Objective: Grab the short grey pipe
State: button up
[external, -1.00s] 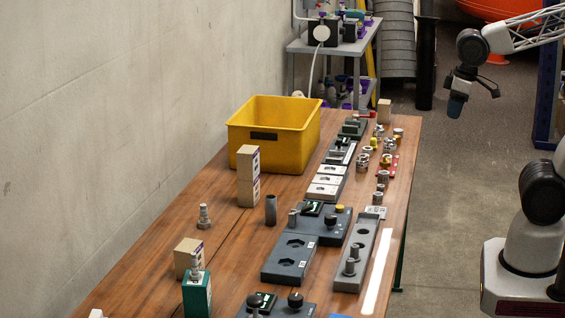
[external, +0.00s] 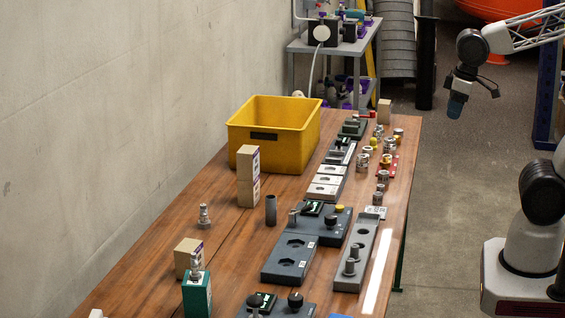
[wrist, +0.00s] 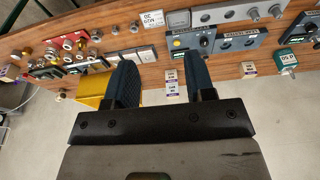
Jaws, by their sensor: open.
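A short grey pipe (external: 271,210) stands upright on the wooden table, left of the dark grey fixture plates and in front of the yellow bin. I cannot make it out for sure in the wrist view. My gripper (external: 456,105) hangs high at the right in the external view, beyond the table's right edge and well apart from the pipe. In the wrist view my gripper (wrist: 160,62) has its two blue fingers spread, with nothing held between them.
A yellow bin (external: 273,135) stands behind the pipe. A wall runs along the left.

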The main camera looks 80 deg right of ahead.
jog(key=shift+o, duration=0.9)
jog(key=w+a+f+m+y, duration=0.3)
jog(key=w+m, duration=0.1)
jog(key=w, duration=0.4)
jog(key=w+a+f+m+y, duration=0.3)
jog(key=w+m, duration=0.1)
jog(key=w, duration=0.4)
jog(key=w+a+f+m+y, duration=0.3)
jog(key=w+m, duration=0.1)
jog(key=w, duration=0.4)
jog(key=w+d+f+m+t, duration=0.1)
jog(key=w+f+m+t, duration=0.1)
jog(key=w+f+m, duration=0.2)
jog(key=w+d+f+m+t+y, duration=0.1)
jog(key=w+d+f+m+t, duration=0.1)
jog(key=w+f+m, duration=0.3)
jog(key=w+d+f+m+t, duration=0.2)
jog(key=w+f+m, duration=0.3)
jog(key=w+f, duration=0.3)
jog(key=shift+w+t, duration=0.3)
jog(key=shift+w, duration=1.45)
jog(key=shift+a, duration=0.1)
